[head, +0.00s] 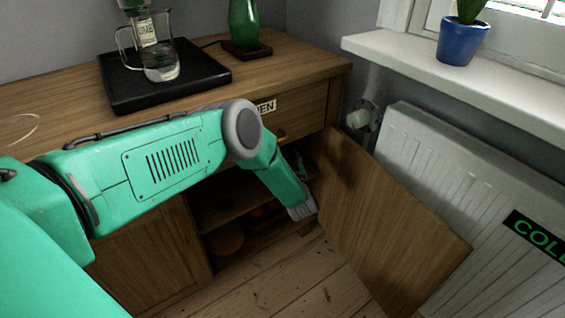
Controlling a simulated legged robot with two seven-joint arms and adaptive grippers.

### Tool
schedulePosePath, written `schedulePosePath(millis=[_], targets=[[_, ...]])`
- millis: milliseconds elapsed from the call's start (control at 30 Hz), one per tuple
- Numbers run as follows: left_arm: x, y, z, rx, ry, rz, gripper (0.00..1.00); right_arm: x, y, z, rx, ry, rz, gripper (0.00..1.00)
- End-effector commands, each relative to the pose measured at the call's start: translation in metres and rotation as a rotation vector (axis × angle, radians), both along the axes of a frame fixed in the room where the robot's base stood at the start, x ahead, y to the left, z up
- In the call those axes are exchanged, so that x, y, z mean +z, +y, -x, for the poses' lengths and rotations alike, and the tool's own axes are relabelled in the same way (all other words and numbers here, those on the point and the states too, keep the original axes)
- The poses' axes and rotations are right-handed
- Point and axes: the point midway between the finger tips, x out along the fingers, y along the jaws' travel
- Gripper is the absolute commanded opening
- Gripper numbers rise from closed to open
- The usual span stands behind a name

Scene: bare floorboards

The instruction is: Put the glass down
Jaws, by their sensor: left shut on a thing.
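A clear glass vessel (162,68) with a handle stands on a black square plate (205,78) on the wooden cabinet top. My left gripper (301,210) is low in front of the cabinet's open compartment, beside the open door. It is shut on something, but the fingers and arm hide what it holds. No glass shows clearly at the gripper. A small greenish bit (300,163) shows just behind the wrist; I cannot tell what it is. My right gripper is out of view.
The open cabinet door (385,225) juts out to the right, close to the white radiator (415,160). A green bottle (243,22) stands at the back of the cabinet top. A blue plant pot (460,40) is on the windowsill (400,45). Bare floorboards (300,285) lie below.

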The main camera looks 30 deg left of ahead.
Motion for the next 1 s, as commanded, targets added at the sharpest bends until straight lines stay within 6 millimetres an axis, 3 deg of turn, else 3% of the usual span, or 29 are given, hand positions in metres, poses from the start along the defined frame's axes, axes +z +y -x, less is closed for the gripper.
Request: schedulePosePath(millis=[100, 400, 567, 800, 833, 900, 1000], targets=[[0.000, 0.013, -0.015, 0.001, -0.003, -0.003, 0.00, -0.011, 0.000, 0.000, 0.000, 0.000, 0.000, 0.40], [-0.001, 0.032, -0.032, 0.001, -0.004, -0.001, 0.00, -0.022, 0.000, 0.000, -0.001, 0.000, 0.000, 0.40], [-0.034, 0.029, -0.030, -0.001, 0.001, 0.001, 0.00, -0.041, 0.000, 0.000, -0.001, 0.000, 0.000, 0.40], [-0.035, 0.028, -0.030, -0.001, 0.001, 0.001, 0.00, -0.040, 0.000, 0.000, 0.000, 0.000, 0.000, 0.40], [-0.036, 0.028, -0.030, -0.001, 0.003, 0.001, 0.51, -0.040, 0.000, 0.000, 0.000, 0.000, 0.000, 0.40], [-0.036, 0.028, -0.029, -0.002, 0.003, 0.001, 0.68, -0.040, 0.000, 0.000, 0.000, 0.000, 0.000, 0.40], [-0.036, 0.028, -0.030, -0.001, 0.002, 0.001, 0.68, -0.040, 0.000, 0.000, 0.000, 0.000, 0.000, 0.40]])
